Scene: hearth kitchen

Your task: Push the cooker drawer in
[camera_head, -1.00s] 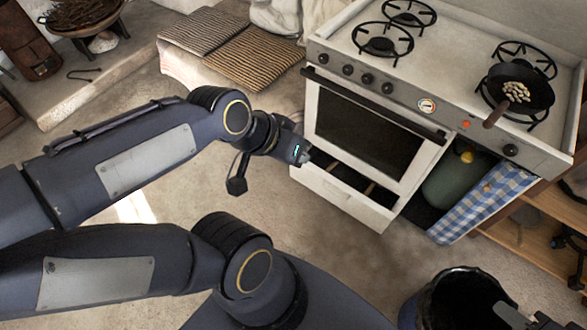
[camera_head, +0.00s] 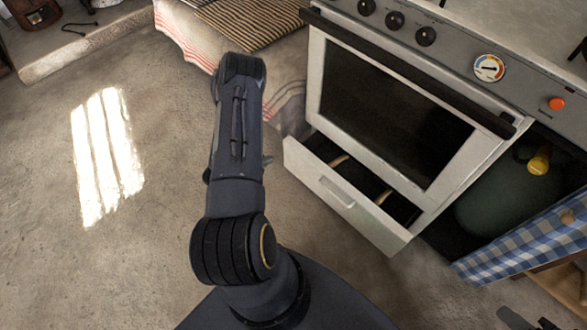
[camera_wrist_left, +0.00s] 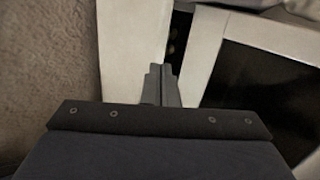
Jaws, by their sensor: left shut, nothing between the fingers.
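The cooker drawer (camera_head: 320,185) is the white front low on the cooker (camera_head: 385,110), below the oven door. It stands partly out, and its dark inside and pale strips show behind the front. My left gripper (camera_head: 267,160) is left of the drawer, mostly hidden behind its own arm; only a small tip shows. In the left wrist view the shut, empty fingers (camera_wrist_left: 161,75) overlap the white drawer front (camera_wrist_left: 133,40) near its top edge. I cannot tell if they touch it. Dark parts at the bottom right may be my right gripper (camera_head: 528,322); its jaws are unclear.
A green gas bottle (camera_head: 495,205) and a blue checked cloth (camera_head: 530,235) are right of the drawer. The floor (camera_head: 130,240) on the left is clear.

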